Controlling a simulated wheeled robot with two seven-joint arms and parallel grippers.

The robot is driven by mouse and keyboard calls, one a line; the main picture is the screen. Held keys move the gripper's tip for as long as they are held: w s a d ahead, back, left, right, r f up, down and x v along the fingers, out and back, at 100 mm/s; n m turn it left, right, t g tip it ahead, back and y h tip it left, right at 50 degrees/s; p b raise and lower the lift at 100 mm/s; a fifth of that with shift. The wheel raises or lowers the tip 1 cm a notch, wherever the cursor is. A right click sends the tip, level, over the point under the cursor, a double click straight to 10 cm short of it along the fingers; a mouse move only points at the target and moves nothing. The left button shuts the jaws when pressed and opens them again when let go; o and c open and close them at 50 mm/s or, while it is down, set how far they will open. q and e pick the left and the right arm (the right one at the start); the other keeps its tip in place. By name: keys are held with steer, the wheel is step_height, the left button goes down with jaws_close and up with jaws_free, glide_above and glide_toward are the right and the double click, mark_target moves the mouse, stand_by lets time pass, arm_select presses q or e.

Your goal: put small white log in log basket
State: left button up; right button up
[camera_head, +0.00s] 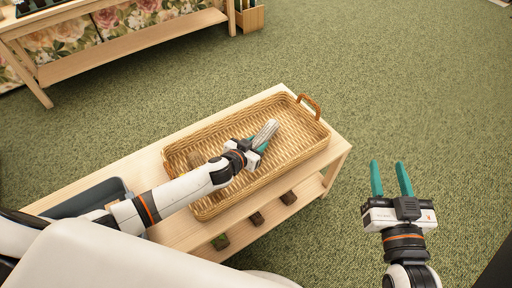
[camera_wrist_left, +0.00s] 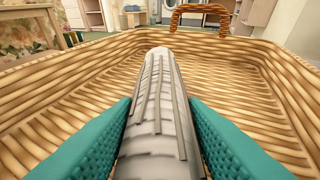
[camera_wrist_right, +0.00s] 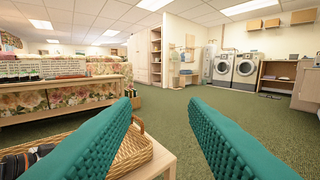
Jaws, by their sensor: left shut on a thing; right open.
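The small white log (camera_head: 265,134) is pale with grey streaks. My left gripper (camera_head: 258,146) is shut on it, with the teal fingers on either side of the log (camera_wrist_left: 159,110) in the left wrist view. The log is within the outline of the wicker log basket (camera_head: 290,165), over its inside; I cannot tell whether it touches the basket floor. The basket's rim and far handle (camera_wrist_left: 199,18) show beyond the log. My right gripper (camera_head: 391,180) is open and empty, out to the right of the table.
The basket stands on a wooden table (camera_head: 339,150) with a lower shelf holding several dark blocks (camera_head: 257,218). A grey bin (camera_head: 92,197) is at the table's left end. Another wooden table (camera_head: 130,47) stands at the back left. Green carpet is clear on the right.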

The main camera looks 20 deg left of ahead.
arm_select(q)
steer(key=shift+f, duration=0.5)
arm_select(e)
steer(key=shift+a+r+t+y, duration=0.15)
steer(key=shift+r+t+y, duration=0.25)
steer(key=shift+r+t, duration=0.5)
steer(key=shift+r, duration=0.25)
arm_select(q)
steer(key=shift+f, duration=0.1)
steer(key=o, duration=1.1)
steer(key=shift+c, duration=0.2)
arm_select(e)
steer(key=shift+s+r, duration=0.1)
steer(key=shift+r, duration=0.15)
